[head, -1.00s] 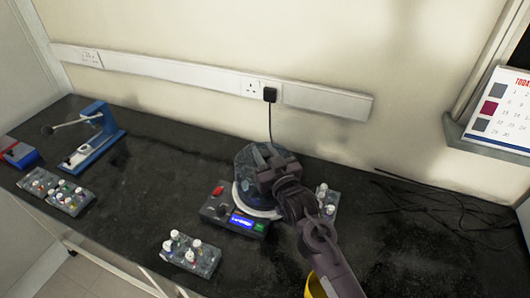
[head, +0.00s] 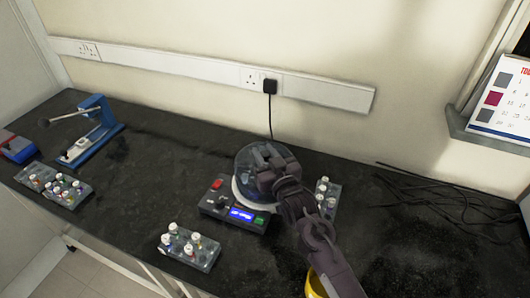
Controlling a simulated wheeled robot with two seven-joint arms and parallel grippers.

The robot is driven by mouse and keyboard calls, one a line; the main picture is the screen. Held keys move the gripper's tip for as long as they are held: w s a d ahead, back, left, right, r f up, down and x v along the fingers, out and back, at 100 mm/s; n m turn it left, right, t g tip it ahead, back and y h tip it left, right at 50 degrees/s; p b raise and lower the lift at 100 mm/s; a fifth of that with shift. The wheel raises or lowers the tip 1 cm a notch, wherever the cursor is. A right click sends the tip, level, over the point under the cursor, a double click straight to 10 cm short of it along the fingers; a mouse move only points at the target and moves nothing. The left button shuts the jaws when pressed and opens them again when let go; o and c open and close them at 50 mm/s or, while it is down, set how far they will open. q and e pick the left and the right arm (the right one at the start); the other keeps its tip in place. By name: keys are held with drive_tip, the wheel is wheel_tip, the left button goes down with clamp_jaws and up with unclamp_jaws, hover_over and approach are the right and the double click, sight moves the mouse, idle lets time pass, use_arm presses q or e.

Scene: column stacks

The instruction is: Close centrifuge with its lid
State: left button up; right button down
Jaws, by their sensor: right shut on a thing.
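The centrifuge (head: 232,212) stands on the black bench near the middle of the head view. It has a dark front panel with a lit blue display, a red switch and a white round rim. Its clear, dome-like lid (head: 247,160) is over the white rim; my arm hides its right part, so I cannot tell whether it is seated. My right gripper (head: 267,178) is over the lid and shut on it, with the fingertips partly hidden. My left gripper is not in view.
Vial racks stand close right of the centrifuge (head: 327,197), in front (head: 188,249) and at left (head: 54,187). A blue device (head: 92,135) stands back left. A power cord (head: 270,120) rises behind the centrifuge. Black cables (head: 440,205) lie right. A yellow object (head: 316,285) is at the front edge.

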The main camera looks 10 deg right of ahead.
drive_tip(key=shift+f, duration=0.2)
drive_tip(key=c, duration=0.6)
unclamp_jaws()
drive_tip(key=shift+r+p, duration=2.75)
drive_tip(key=shift+r, duration=0.3)
